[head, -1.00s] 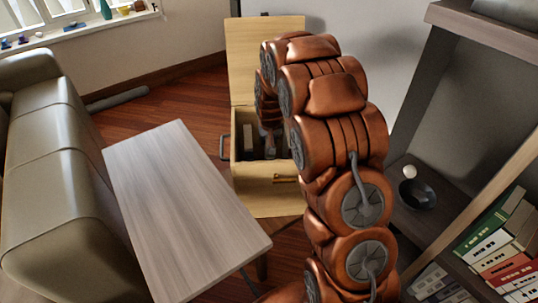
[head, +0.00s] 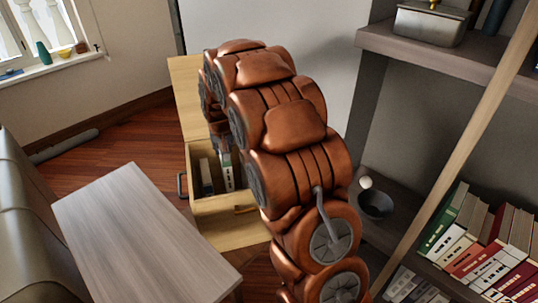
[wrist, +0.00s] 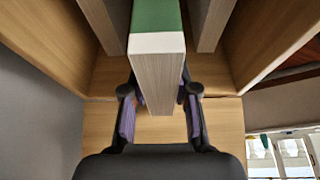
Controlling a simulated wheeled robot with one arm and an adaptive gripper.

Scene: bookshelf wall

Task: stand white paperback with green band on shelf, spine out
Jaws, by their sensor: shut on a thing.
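The white paperback with the green band (wrist: 157,75) is between the fingers of my gripper (wrist: 160,112) in the wrist view, its green and white cover end and page edges showing. My gripper is shut on it. In the head view the paperback (head: 227,174) stands upright in the open wooden box, with my gripper (head: 223,150) at its top. Its lower part is hidden by the box wall. The shelf (head: 408,222) is at the right, with a row of books on it.
Another book (head: 206,178) stands beside it in the wooden box (head: 225,205). A low table (head: 140,240) and a sofa (head: 20,220) are at the left. A dark bowl (head: 375,204) sits on the shelf, and a metal tin (head: 430,24) on the board above. A slanted wooden post (head: 470,125) crosses the shelf front.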

